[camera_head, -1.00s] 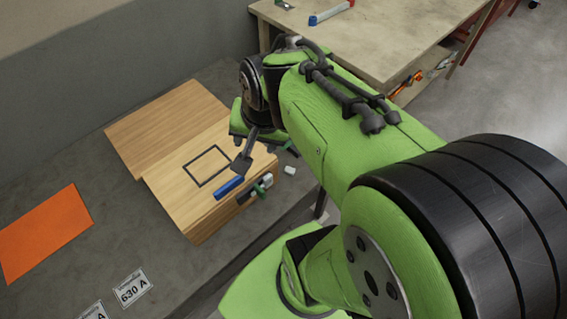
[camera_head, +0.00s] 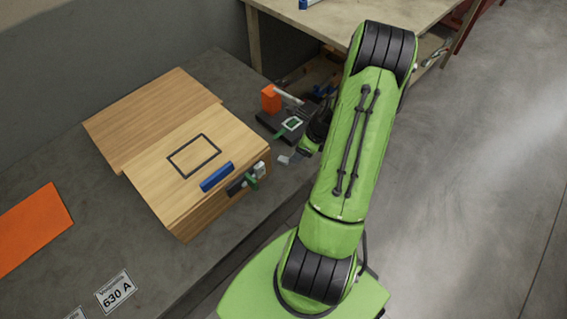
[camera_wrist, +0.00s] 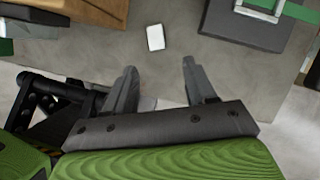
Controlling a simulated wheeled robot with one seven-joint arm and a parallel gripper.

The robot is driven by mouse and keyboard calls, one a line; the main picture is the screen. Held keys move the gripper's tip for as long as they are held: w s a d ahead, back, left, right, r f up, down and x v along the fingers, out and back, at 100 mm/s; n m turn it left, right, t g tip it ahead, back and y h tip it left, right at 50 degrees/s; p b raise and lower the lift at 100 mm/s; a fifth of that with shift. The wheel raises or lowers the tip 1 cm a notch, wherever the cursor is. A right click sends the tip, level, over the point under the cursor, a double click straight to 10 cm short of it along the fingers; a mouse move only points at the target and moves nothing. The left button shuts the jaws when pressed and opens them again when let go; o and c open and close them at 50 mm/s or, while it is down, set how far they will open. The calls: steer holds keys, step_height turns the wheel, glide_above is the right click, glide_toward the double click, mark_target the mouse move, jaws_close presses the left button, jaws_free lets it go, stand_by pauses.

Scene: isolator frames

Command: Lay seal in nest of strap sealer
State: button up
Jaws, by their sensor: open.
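A small white block, which looks like the seal (camera_wrist: 155,37), lies on the grey bench top in the wrist view, ahead of and between my fingers. My gripper (camera_wrist: 160,78) is open and empty, its fingertips apart from the block. In the head view my gripper (camera_head: 290,157) is low, beside the wooden box; I cannot clearly pick out the seal there. What looks like the strap sealer (camera_head: 275,124) stands behind it, a dark base with an orange block, a pale lever and a green-and-white frame. Part of its dark base (camera_wrist: 240,24) shows at the wrist view's top right.
A wooden box (camera_head: 190,215) with a black square outline stands left of my gripper; a blue bar (camera_head: 217,176) lies on it and green clips hang at its edge. An orange sheet (camera_head: 30,230) lies far left. A worktable (camera_head: 300,25) stands behind.

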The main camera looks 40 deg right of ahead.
mark_target(291, 164)
steer(key=b+x, duration=0.2)
steer(key=x, duration=0.4)
steer(key=shift+a+f, duration=0.2)
steer(key=shift+r, duration=0.1)
jaws_close()
